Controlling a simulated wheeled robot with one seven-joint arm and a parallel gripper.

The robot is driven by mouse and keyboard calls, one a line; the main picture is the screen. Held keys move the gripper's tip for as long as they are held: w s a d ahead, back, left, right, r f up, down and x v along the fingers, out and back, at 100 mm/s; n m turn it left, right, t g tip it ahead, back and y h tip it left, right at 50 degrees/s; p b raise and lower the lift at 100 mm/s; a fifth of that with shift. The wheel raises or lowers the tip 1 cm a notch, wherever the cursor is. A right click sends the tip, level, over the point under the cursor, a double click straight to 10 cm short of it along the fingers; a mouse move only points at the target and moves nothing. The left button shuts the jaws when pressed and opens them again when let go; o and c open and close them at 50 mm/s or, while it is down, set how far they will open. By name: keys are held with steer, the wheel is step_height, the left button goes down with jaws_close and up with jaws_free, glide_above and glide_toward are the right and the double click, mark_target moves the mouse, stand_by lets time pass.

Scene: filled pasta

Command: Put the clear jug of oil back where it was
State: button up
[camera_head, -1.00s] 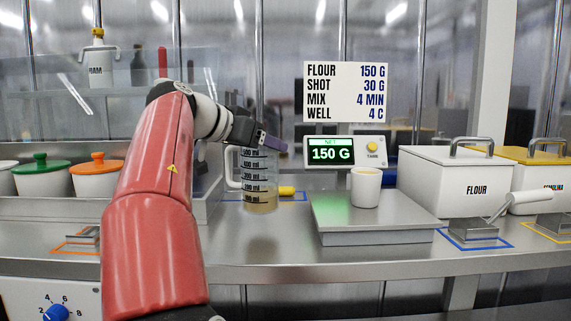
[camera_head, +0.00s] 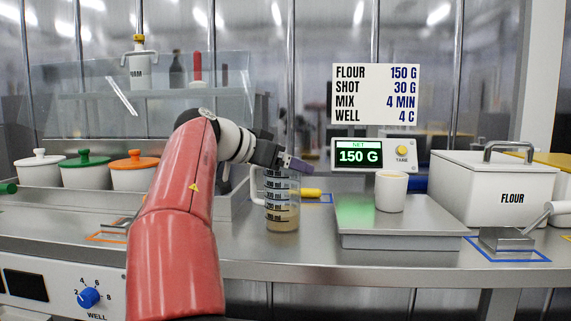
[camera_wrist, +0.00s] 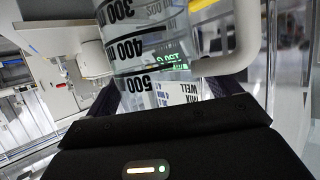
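The clear jug (camera_head: 283,208) with black ml marks and a shallow layer of tan liquid is upright, left of the scale. Its handle is on its left side. My gripper (camera_head: 294,162) is at the jug's top and shut on it. In the wrist view the jug (camera_wrist: 138,40) fills the space between the fingers, with its handle to the right. I cannot tell whether the jug's base touches the counter. It appears in front of a blue outline (camera_head: 322,203) on the counter, which is partly hidden behind it.
A yellow-handled item (camera_head: 311,193) lies just behind the jug. The scale (camera_head: 400,225) with a white cup (camera_head: 391,191) stands to the right, reading 150 G. The flour bin (camera_head: 490,190) is farther right. Lidded pots (camera_head: 84,172) stand left. Bare counter (camera_head: 285,250) lies in front.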

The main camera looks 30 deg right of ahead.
steer(key=v, duration=1.2)
steer(key=shift+r, duration=0.2)
